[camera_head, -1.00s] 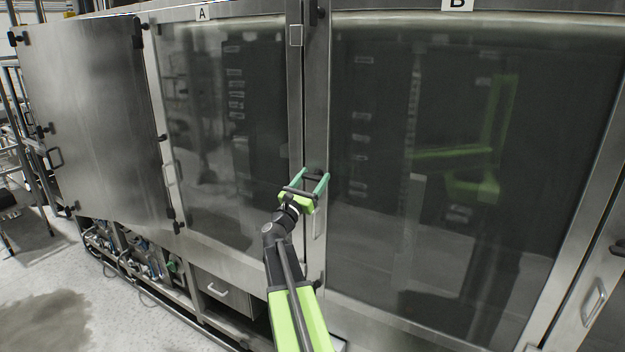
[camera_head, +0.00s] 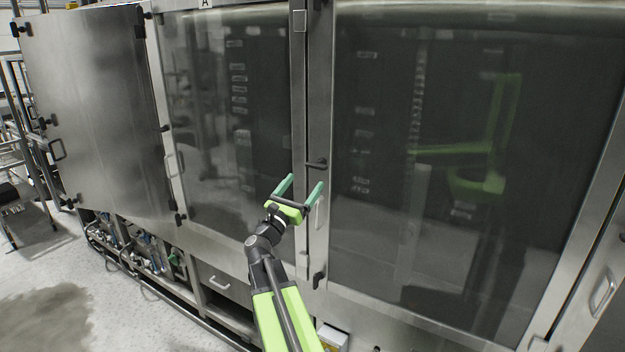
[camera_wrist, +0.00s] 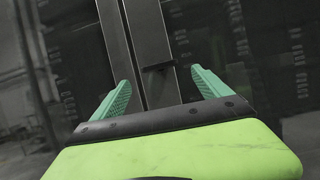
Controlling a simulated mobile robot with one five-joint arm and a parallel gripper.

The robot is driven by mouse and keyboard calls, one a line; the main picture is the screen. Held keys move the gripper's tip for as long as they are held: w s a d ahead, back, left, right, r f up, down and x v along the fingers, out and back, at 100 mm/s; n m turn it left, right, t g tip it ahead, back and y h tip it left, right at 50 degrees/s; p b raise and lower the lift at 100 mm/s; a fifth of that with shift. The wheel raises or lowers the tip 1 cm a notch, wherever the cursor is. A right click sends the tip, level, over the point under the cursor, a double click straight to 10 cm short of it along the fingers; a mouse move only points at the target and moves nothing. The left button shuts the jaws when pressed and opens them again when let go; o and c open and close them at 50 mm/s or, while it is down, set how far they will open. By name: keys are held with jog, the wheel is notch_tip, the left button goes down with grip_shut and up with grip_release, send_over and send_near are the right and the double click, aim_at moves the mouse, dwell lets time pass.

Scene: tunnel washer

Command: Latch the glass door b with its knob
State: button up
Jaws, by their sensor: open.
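Glass door b (camera_head: 470,230) is the large dark pane on the right in the head view, and it looks flush with its frame. A small black knob (camera_head: 317,163) sits on the metal upright at the door's left edge and lies roughly level. In the wrist view the dark knob (camera_wrist: 158,68) shows between the fingertips, blurred. My gripper (camera_head: 305,181) is open and empty, with its green fingers pointing at the upright just below the knob in the head view. It looks apart from the knob. The wrist view also shows both fingers spread (camera_wrist: 161,76).
Glass door A (camera_head: 225,130) is to the left, and a steel panel door (camera_head: 90,110) stands further left. A pale handle (camera_head: 319,212) is just below my gripper's right finger. Another black knob (camera_head: 319,280) is lower on the upright. Open floor (camera_head: 60,290) lies at the lower left.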

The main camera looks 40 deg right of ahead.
jog(key=b+v, duration=0.2)
jog(key=v, duration=0.6)
jog(key=shift+a, duration=0.2)
jog(key=shift+f, duration=0.15)
jog(key=w+a+f+t+y+b, duration=0.2)
jog(key=w+a+f+b, duration=0.2)
jog(key=a+f+b, duration=0.3)
jog(key=a+f+m+g+y+b, duration=0.1)
jog(key=a+f+m+y, duration=0.25)
jog(key=f, duration=0.55)
jog(key=s+a+f+m+g+y+b, duration=0.1)
jog(key=a+f+m+g+y+b, duration=0.15)
jog(key=a+f, duration=0.4)
jog(key=a+f+m+y+b, duration=0.1)
jog(key=a+f+m+y, duration=0.15)
jog(key=f, duration=0.85)
jog(key=s+a+f+m+g+y, duration=0.1)
jog(key=s+a+f+m+y, duration=0.1)
jog(key=a, duration=0.4)
jog(key=s+a+f+m+g+y, duration=0.1)
jog(key=s+a+f+m+y, duration=0.1)
jog(key=a+f+m+y, duration=0.3)
jog(key=s+a+f+m+g+y, duration=0.2)
jog(key=s+a+f+m+y, duration=0.1)
jog(key=a, duration=0.6)
jog(key=shift+f+m+y, duration=0.3)
jog(key=shift+m+y, duration=0.35)
jog(key=shift+m, duration=0.4)
